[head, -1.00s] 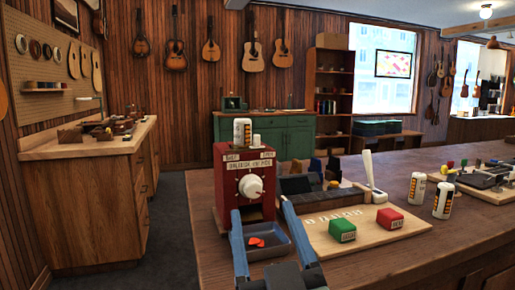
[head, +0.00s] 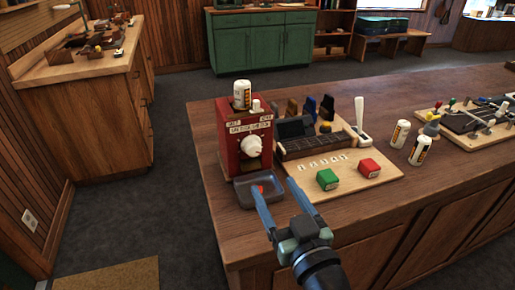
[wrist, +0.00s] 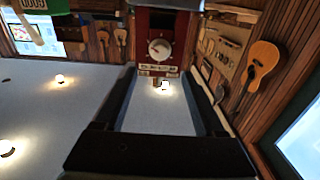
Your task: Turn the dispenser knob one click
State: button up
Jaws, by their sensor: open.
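The dispenser is a red box (head: 232,137) on the wooden counter, with a white round knob (head: 251,146) on its front face. A grey tray (head: 243,200) sits at its foot with something red in it. My gripper (head: 272,186) is open and empty, its two blue fingers pointing toward the dispenser. In the head view its fingers overlap the tray, in front of and below the knob. In the wrist view the knob (wrist: 158,48) shows beyond the fingertips, between them and apart from them. The picture there appears upside down.
Right of the dispenser, a pale board (head: 315,180) holds a green box (head: 327,180), a red box (head: 369,168) and a fretboard piece. A white can (head: 242,94) stands on the dispenser. More cans (head: 420,150) stand farther right. The counter's front right is clear.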

aim_at(255, 152)
jog(key=p+x, duration=0.1)
jog(key=x, duration=1)
jog(key=shift+p, duration=0.35)
grip_shut()
